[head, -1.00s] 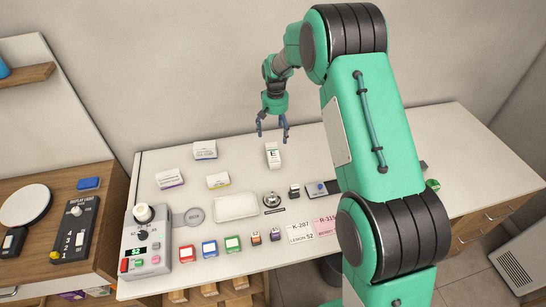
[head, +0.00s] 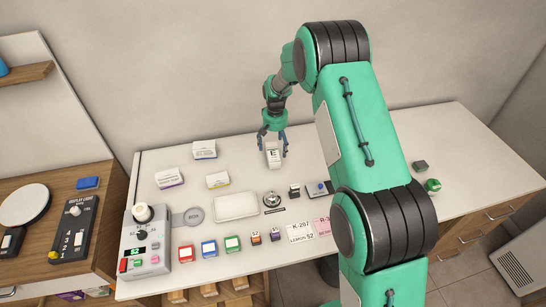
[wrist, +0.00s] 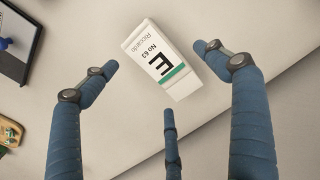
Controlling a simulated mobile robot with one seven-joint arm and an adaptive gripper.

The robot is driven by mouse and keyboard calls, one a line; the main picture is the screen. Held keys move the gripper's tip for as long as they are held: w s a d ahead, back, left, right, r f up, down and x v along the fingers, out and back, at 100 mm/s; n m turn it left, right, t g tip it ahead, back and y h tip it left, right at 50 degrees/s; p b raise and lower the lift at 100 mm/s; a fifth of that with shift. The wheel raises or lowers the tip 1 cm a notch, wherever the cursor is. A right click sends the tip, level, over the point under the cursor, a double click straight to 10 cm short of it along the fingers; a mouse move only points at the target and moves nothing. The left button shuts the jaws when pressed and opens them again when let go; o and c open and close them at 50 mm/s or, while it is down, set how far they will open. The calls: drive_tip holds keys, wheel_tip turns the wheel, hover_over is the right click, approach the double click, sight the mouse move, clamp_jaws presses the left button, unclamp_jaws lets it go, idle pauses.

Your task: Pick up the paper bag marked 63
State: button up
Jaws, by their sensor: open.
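In the head view the bag (head: 273,155) stands at the back middle of the white counter. My gripper (head: 273,140) is over the bag in the head view, with its fingers spread. In the wrist view my gripper (wrist: 165,85) shows blue fingers wide apart, with the bag between and beyond their tips. No clear contact shows.
Several white boxes (head: 204,149) lie to the left of the bag. A tray (head: 236,206), a bell (head: 272,199) and small coloured boxes stand nearer the front edge. A wall rises behind the counter. The counter close around the bag is clear.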

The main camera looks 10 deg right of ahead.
sight(276, 151)
drive_tip(key=shift+f, duration=0.1)
drive_tip(key=shift+w+d+f+b, duration=0.1)
drive_tip(key=shift+f+b, duration=0.05)
drive_tip(key=shift+f, duration=1.1)
drive_tip(key=shift+w+d+f+b, duration=0.1)
drive_tip(key=shift+f+b, duration=0.05)
drive_tip(key=shift+f, duration=1.1)
drive_tip(key=c, duration=1.4)
